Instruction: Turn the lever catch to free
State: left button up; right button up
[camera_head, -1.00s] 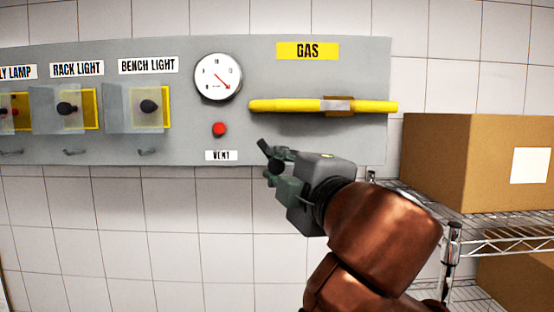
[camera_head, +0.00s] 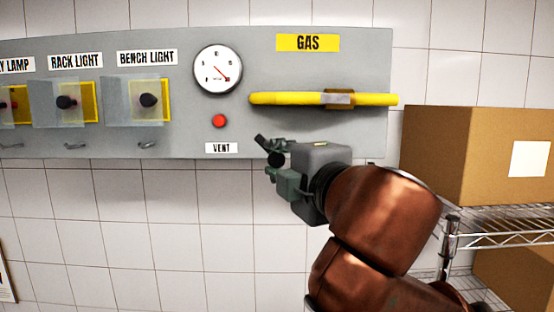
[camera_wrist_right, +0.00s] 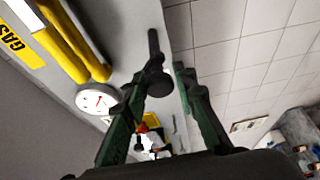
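The yellow gas lever (camera_head: 285,99) lies level across the grey panel, under the GAS label (camera_head: 307,42), with a metal bracket (camera_head: 339,98) around it. Below its left end is a dark rod with a round knob (camera_head: 277,158), which looks like the catch. In the right wrist view the knob (camera_wrist_right: 158,84) sits between the green fingers, with its rod pointing up. My right gripper (camera_head: 270,165) is open around the knob. A gap shows between the knob and the right-hand finger; contact on the other side cannot be told. My left gripper is out of view.
A gauge (camera_head: 218,69), a red button (camera_head: 219,121) and a VENT label (camera_head: 221,148) are left of the gripper. Covered switches (camera_head: 148,101) sit farther left. A cardboard box (camera_head: 435,155) on a wire shelf (camera_head: 500,237) stands at right. Tiled wall below is clear.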

jog(key=shift+o, duration=1.4)
jog(key=shift+s+d, duration=0.1)
jog(key=shift+s, duration=0.1)
jog(key=v, duration=1.1)
jog(key=shift+s, duration=0.35)
